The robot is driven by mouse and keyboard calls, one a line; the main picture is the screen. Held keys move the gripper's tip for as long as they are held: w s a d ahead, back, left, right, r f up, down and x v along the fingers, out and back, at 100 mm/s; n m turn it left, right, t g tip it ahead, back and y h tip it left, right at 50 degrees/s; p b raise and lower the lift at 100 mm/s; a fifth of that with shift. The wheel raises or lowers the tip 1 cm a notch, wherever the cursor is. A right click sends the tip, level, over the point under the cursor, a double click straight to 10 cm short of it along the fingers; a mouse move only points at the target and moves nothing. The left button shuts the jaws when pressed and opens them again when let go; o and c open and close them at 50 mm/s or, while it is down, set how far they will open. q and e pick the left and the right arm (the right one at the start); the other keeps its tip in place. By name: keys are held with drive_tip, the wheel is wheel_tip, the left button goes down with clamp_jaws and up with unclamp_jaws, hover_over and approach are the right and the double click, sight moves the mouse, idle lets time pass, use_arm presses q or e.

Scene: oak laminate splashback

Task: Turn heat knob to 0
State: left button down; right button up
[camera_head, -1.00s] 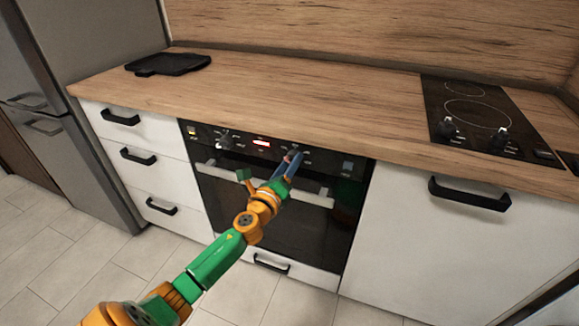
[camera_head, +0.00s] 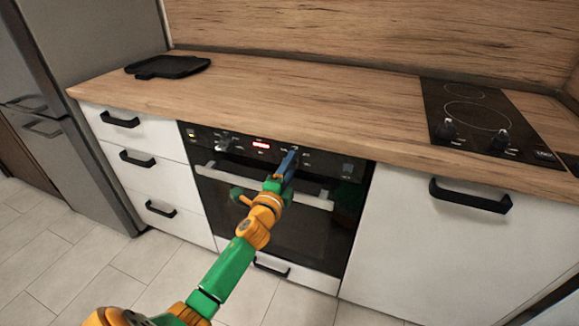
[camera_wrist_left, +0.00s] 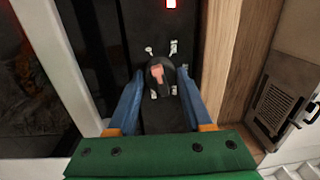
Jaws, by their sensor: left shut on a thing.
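The oven's control panel (camera_head: 320,162) is black, with a lit red display (camera_head: 261,144). My left gripper (camera_head: 289,163) is at the panel's right knob and hides most of it in the head view. In the left wrist view, this dark round knob (camera_wrist_left: 158,75) has a pinkish-red grip bar and sits between my two blue fingers (camera_wrist_left: 158,90). The left gripper is shut on it. White marks surround the knob, but its setting is too small to read. A second knob (camera_head: 224,143) is left of the display. My right gripper is out of view.
The wooden worktop (camera_head: 300,100) overhangs the panel. A cooktop (camera_head: 475,115) with two knobs is at the right, a black tray (camera_head: 168,66) at the back left. The middle worktop is clear.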

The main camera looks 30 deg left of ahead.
use_arm(q)
drive_tip(key=shift+n, duration=0.6)
drive_tip(key=shift+c, duration=1.6)
unclamp_jaws()
drive_tip(key=v, duration=0.7)
drive_tip(key=shift+p, duration=0.3)
drive_tip(key=shift+f, duration=0.1)
